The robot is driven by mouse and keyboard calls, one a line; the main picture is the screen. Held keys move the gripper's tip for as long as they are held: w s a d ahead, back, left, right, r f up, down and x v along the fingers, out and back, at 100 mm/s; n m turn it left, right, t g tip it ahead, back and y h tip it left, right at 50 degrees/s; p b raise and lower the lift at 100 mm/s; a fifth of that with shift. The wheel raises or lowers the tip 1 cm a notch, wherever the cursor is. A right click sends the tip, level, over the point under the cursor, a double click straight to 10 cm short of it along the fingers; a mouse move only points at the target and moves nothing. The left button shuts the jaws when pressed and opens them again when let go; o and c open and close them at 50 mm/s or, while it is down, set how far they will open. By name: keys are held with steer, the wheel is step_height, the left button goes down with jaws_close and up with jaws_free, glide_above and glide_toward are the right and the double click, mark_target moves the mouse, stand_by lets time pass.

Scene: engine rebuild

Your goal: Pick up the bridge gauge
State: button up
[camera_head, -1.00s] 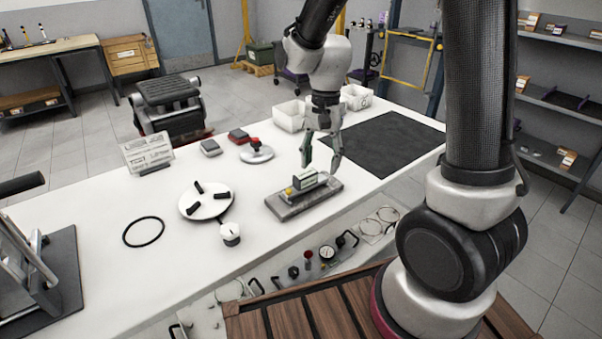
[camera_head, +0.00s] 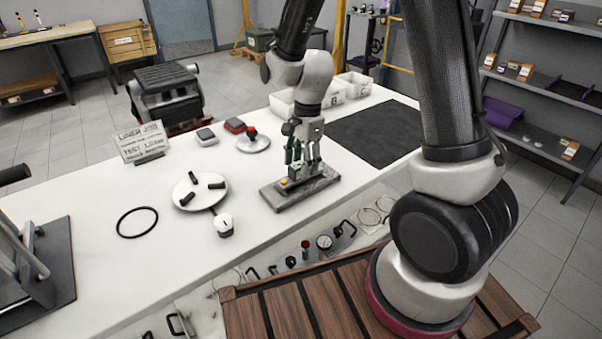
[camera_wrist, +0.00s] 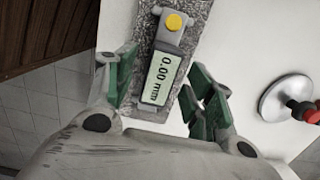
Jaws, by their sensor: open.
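The bridge gauge (camera_head: 284,183) is a small grey body with a yellow button and a display, resting on a speckled grey stone block (camera_head: 322,183). In the wrist view the gauge (camera_wrist: 165,70) reads "0.00 mm", with its yellow button toward the top. My gripper (camera_head: 299,165) is low over the block, around the gauge. In the wrist view my open gripper (camera_wrist: 158,78) has one green-padded finger on each side of the gauge. A gap shows on the left; the right finger is close, and contact there is unclear. In the head view the fingers hide part of the gauge.
A white disc with black jaws (camera_head: 183,186), a small white round device (camera_head: 224,227) and a black ring (camera_head: 137,210) lie left of the block. A red-knobbed disc (camera_head: 254,149) stands behind. White bins (camera_head: 340,96) and a black mat (camera_head: 375,130) are farther back.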

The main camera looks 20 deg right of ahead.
steer(key=shift+f, duration=0.5)
steer(key=shift+c, duration=0.2)
jaws_close()
steer(key=shift+r, duration=0.1)
